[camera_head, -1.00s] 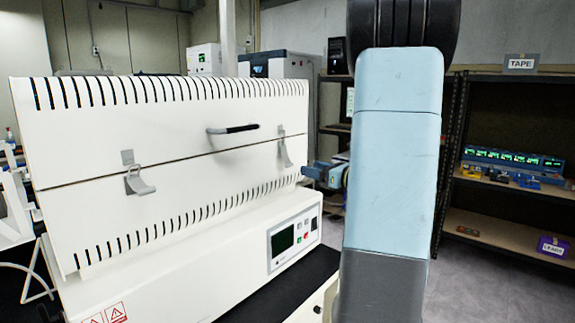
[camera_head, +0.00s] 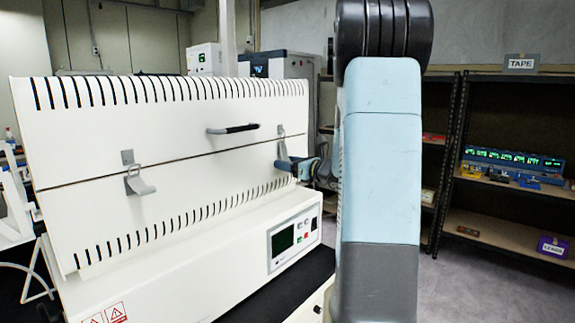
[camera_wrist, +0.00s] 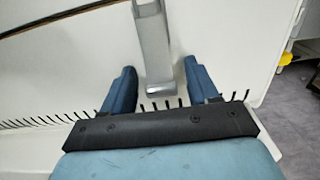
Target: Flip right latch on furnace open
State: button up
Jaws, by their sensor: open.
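The white furnace (camera_head: 90,205) has a closed front with a seam across it and two metal latches. The left latch (camera_head: 138,182) hangs down with its lip sticking out. The right latch (camera_head: 282,152) is partly hidden by my gripper (camera_head: 299,165). In the wrist view, the right latch (camera_wrist: 153,50) hangs down between the two blue fingers of my gripper (camera_wrist: 158,80). The fingers are open, with a gap on each side of the latch lever. Whether a fingertip touches it cannot be told.
A black handle (camera_head: 233,129) sits on the furnace lid above the seam. The control panel (camera_head: 293,238) is on the base below. Shelves (camera_head: 505,225) with small items stand at the right. Grey floor lies between.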

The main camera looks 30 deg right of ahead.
jog(key=shift+c, duration=0.2)
grip_shut()
